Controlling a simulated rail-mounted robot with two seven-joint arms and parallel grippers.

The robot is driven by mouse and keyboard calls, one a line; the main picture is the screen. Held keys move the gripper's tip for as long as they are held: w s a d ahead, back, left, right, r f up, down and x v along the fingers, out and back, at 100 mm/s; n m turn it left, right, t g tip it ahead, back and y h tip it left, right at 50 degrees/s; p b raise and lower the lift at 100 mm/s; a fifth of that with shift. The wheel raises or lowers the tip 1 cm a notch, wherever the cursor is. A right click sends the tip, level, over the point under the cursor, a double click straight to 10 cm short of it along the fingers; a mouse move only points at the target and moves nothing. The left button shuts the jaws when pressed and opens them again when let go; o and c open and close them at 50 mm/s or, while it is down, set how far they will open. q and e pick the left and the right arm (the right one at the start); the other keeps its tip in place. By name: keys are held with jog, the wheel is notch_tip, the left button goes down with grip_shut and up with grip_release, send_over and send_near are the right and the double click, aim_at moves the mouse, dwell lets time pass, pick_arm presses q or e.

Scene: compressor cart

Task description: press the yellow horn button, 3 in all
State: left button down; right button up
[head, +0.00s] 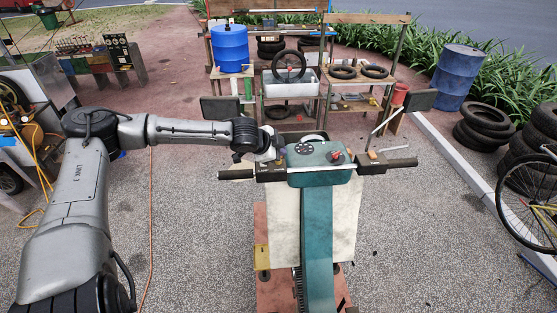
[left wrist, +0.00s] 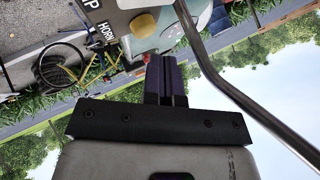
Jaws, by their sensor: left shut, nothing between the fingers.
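The yellow horn button (left wrist: 143,22) shows in the left wrist view on a dark switch housing, beside a white HORN label (left wrist: 106,31). In the head view I cannot make it out; my left gripper (head: 272,152) covers that area. The gripper hangs over the left switch housing (head: 270,173) of the teal scooter (head: 318,180). In the left wrist view its shut, empty fingers (left wrist: 171,58) point toward the housing, with their tips beside the button in the picture. I cannot tell whether they touch anything. My right gripper is not in view.
A red knob (head: 337,155) sits on the teal dash. The left mirror (head: 221,108) stands close to my left arm, and its metal stem (left wrist: 215,75) crosses the wrist view. The right mirror (head: 420,99) is farther off. Shelves with tyres (head: 343,72) stand behind.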

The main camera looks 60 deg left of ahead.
pick_arm(q)
jog(key=shift+f, duration=0.1)
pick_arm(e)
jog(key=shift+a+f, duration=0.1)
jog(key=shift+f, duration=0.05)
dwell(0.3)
pick_arm(q)
jog(key=shift+f+b, duration=0.3)
jog(key=shift+b, duration=0.05)
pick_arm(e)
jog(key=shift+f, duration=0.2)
pick_arm(q)
jog(key=shift+f, duration=0.2)
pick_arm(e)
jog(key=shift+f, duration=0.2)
